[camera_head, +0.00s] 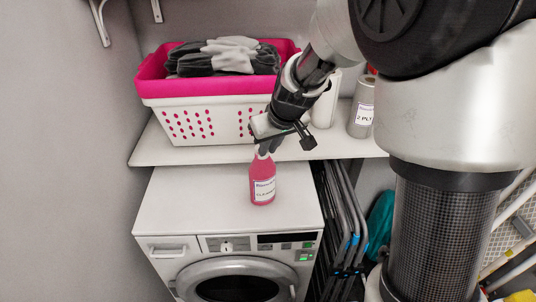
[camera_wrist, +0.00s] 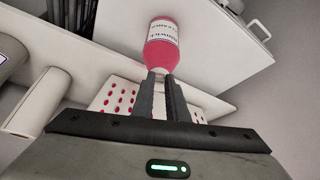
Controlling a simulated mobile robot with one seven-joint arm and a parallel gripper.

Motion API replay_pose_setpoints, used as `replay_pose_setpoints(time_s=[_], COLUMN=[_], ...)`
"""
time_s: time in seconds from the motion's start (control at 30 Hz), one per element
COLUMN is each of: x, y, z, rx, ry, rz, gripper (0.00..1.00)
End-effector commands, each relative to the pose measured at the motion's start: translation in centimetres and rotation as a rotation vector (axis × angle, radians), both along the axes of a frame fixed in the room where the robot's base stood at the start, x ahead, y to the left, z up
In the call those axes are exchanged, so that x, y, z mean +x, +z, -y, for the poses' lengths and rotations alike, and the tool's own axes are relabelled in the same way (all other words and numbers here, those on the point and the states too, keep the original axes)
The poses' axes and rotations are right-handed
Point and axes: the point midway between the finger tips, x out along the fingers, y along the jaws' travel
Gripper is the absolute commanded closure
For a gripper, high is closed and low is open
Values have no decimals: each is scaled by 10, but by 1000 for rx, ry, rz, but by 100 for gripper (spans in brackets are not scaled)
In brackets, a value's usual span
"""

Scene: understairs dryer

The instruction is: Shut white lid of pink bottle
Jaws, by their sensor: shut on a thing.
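The pink bottle (camera_head: 262,184) with a white label stands upright on top of the white dryer. Its pale neck shows just under my gripper (camera_head: 266,146). The fingers are shut at the top of the bottle, where its white lid is, and hide most of the lid. In the wrist view the bottle (camera_wrist: 161,48) lies straight beyond the fingertips of my gripper (camera_wrist: 160,76), which meet its narrow top. I cannot tell whether the lid is fully closed.
A shelf (camera_head: 150,146) behind the dryer (camera_head: 185,205) holds a pink and white basket (camera_head: 190,124) of dark and grey cloth, with paper rolls (camera_head: 363,108) to the right. Folded dark frames (camera_head: 338,215) stand right of the dryer. The dryer top around the bottle is clear.

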Motion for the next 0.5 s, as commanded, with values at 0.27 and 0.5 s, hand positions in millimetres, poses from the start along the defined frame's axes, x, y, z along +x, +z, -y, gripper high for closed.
replay_pose_setpoints(time_s=[0.27,0.5], x=[-3,-6], y=[-16,-23], z=[2,4], rx=[41,72], ry=[-2,-2], rz=[103,180], gripper=[100,100])
